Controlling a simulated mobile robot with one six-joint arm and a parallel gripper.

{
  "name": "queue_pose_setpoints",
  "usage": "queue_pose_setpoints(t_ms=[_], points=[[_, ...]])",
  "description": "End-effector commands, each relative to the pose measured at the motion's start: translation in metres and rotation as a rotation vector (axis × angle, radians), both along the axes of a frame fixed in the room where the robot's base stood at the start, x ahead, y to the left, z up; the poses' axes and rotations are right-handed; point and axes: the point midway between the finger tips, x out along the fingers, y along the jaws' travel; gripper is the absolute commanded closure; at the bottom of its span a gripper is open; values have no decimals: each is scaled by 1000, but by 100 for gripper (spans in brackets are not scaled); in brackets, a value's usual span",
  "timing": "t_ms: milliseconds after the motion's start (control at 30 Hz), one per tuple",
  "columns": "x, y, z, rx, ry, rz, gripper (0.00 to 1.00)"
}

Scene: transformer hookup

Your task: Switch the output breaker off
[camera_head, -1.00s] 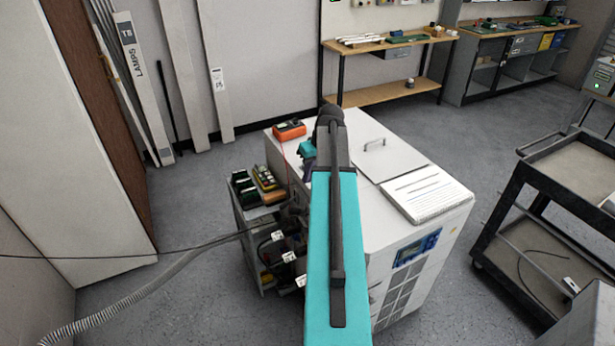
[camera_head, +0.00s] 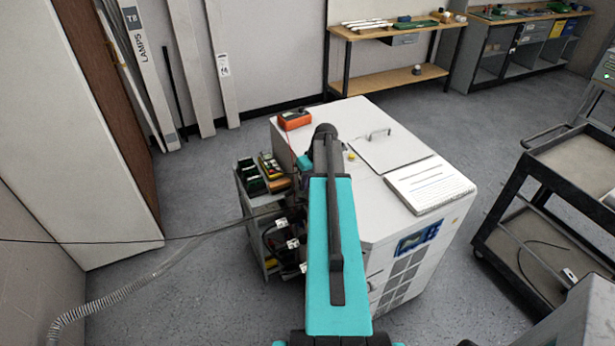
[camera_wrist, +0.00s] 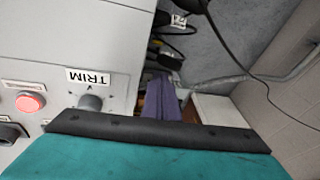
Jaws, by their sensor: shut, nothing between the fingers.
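The white transformer cabinet (camera_head: 380,215) stands in the middle of the head view, with my teal and black arm reaching over it. I cannot pick out the output breaker for certain. The wrist view shows a grey panel (camera_wrist: 60,35) with a knob (camera_wrist: 90,102) under a TRIM label, a red button (camera_wrist: 30,102) and a dark control (camera_wrist: 10,132) at the left edge, its label unreadable. My arm hides much of this side.
A side rack (camera_head: 258,205) with terminals and cables adjoins the cabinet's left. A grey hose (camera_head: 150,275) runs from it across the floor. An orange meter (camera_head: 295,120) and a notepad (camera_head: 430,187) lie on top. A black cart (camera_head: 540,220) stands right.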

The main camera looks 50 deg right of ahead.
Motion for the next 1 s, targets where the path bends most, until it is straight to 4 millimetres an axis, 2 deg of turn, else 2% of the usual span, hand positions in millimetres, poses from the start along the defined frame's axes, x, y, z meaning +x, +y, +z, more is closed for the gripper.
queue_pose_setpoints(t_ms=[400,1000], points=[[-1,12,-21,0,0,0,100],[-3,11,-23,-9,4,-5,100]])
